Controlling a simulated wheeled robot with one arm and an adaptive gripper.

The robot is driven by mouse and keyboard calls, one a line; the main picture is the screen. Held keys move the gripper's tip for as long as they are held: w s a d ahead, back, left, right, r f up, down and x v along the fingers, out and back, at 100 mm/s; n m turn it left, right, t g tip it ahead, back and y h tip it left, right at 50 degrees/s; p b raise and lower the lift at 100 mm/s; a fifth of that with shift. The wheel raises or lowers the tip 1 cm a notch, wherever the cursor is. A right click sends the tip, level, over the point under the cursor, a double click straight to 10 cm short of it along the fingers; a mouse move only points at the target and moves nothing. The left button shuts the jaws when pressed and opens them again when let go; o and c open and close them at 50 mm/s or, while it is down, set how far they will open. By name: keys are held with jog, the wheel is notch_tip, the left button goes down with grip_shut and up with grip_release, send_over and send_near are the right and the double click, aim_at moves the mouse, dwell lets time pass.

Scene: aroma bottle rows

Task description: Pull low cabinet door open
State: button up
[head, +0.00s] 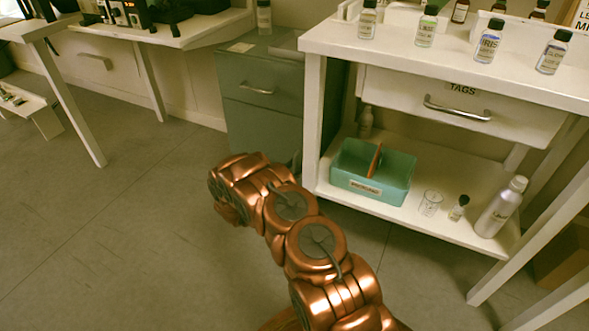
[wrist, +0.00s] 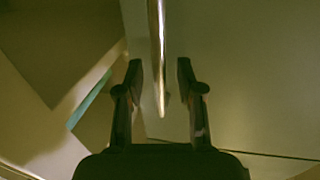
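The low grey-green cabinet (head: 262,120) stands left of the white workbench in the head view. It has a drawer with a metal handle (head: 257,91) on top; its lower part is mostly hidden behind my arm. In the wrist view, a flat grey-green front (wrist: 250,80) fills the right side, and a shiny metal bar handle (wrist: 157,50) runs from the top edge down between my fingers. My gripper (wrist: 160,67) is open, with a finger on each side of the bar and visible gaps to both. In the head view my gripper is hidden by my arm.
The white workbench (head: 450,57) bears several bottles. Its "TAGS" drawer (head: 450,105) is shut. A teal bin (head: 385,195), a glass beaker (head: 431,203), and a silver bottle (head: 500,208) stand on its lower shelf. The floor (head: 100,230) left of my arm is clear.

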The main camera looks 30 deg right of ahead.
grip_shut()
dwell(0.7)
